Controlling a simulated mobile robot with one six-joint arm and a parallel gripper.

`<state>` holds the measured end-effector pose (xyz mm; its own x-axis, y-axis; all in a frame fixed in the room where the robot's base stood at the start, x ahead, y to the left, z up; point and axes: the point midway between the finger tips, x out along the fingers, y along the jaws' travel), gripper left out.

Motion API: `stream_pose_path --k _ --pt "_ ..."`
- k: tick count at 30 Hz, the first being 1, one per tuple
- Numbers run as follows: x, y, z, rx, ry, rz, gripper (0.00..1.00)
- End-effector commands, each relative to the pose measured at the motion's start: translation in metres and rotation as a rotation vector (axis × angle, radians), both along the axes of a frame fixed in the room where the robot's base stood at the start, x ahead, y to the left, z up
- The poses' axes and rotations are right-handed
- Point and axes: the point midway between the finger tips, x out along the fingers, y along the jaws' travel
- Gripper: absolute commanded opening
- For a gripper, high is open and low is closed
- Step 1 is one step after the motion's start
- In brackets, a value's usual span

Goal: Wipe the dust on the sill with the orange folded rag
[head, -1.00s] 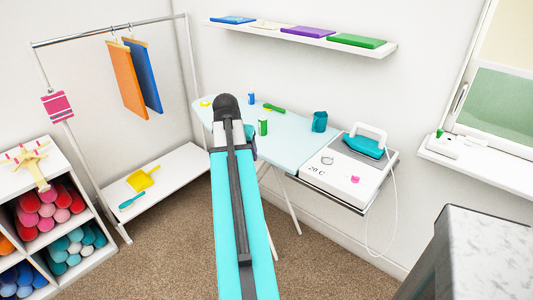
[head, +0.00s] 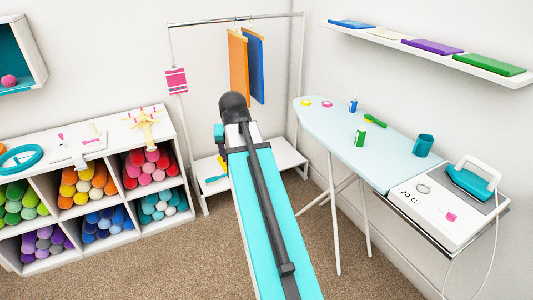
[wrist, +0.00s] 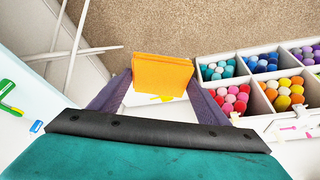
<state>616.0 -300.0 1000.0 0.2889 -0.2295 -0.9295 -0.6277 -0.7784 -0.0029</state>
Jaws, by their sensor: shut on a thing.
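In the wrist view my gripper (wrist: 160,86) is shut on the orange folded rag (wrist: 163,70), a flat orange block held between the two fingertips. The rag is in the air, with the floor and a low white shelf behind it. In the head view my own arm hides the fingers and the rag. The window sill and its dust are in neither view now.
An ironing board (head: 350,140) with small items and an iron (head: 470,185) stands at right. A clothes rack with an orange hanging piece (head: 238,68) is behind my arm. A cubby shelf of rolls (head: 90,155) stands left. Carpet is clear in front.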

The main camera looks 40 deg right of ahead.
Motion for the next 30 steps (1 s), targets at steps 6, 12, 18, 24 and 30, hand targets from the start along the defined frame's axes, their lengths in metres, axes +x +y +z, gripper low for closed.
stream_pose_path --k 6,12,18,24,30 --pt "0.026 0.071 0.007 -0.002 -0.002 0.160 0.52" --pt "0.041 0.134 0.013 -0.003 -0.004 0.305 0.52" --pt "0.050 0.199 0.019 -0.005 -0.007 0.449 0.52" --pt "0.053 0.259 0.025 -0.006 -0.011 0.582 0.52" --pt "0.052 0.294 0.028 -0.008 -0.013 0.661 0.52"
